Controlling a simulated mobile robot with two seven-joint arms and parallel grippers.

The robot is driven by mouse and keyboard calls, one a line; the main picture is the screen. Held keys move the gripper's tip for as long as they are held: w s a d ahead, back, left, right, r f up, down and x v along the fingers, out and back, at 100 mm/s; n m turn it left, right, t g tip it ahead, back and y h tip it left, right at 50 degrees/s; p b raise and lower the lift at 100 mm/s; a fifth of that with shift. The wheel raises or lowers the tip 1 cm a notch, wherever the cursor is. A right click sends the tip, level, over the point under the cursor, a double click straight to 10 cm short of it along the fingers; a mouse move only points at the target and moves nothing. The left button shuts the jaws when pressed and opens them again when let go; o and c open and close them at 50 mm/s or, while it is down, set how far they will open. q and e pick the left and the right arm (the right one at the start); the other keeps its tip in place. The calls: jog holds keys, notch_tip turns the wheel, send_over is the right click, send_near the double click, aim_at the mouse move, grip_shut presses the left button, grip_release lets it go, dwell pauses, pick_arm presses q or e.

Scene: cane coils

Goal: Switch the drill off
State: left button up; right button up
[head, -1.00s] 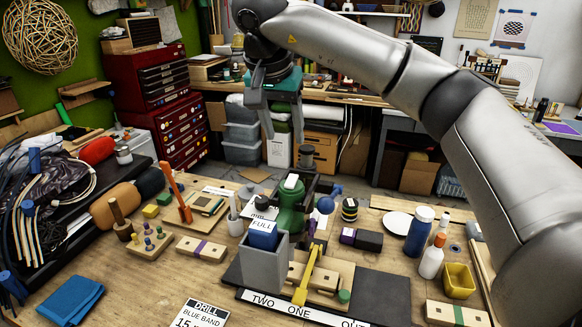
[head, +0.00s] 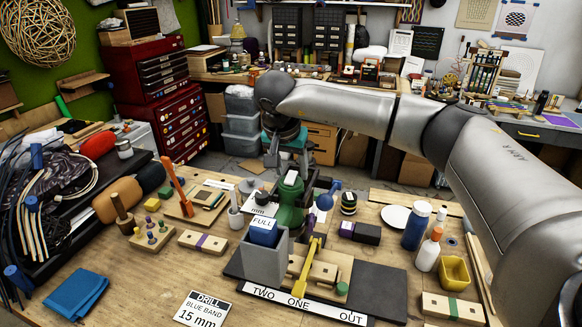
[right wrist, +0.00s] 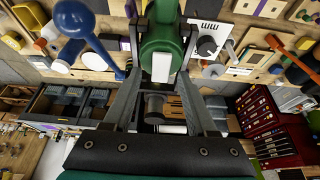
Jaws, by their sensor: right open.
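The green drill (head: 290,207) stands on the bench behind a grey box, with a white part (head: 291,177) on its top. A lever with a blue ball (head: 329,196) sticks out on its right. In the right wrist view the drill's green top (right wrist: 163,45) and white part (right wrist: 161,68) appear between my fingers, and the blue ball (right wrist: 74,18) is at the upper left. My right gripper (head: 290,160) is open and empty just behind and above the drill. Whether a finger touches the drill I cannot tell. My left gripper is not in view.
Bottles (head: 417,225) and a yellow cup (head: 454,272) stand at the right.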

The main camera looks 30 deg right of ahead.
grip_shut()
dwell(0.3)
jog(key=shift+w+d+r+g+y+p, duration=0.2)
jog(key=shift+g+y+p, duration=0.3)
jog(key=shift+p, duration=0.35)
jog(key=shift+w+d+f+g+y+p, duration=0.1)
jog(key=shift+f+g+y+p, duration=0.05)
jog(key=shift+g+y+p, duration=0.4)
jog(key=shift+w+d+g+y, duration=0.15)
jog(key=shift+g+y, duration=0.1)
jog(key=shift+y, duration=0.2)
jog(key=shift+f+p, duration=0.1)
jog(key=shift+p, duration=0.2)
grip_release()
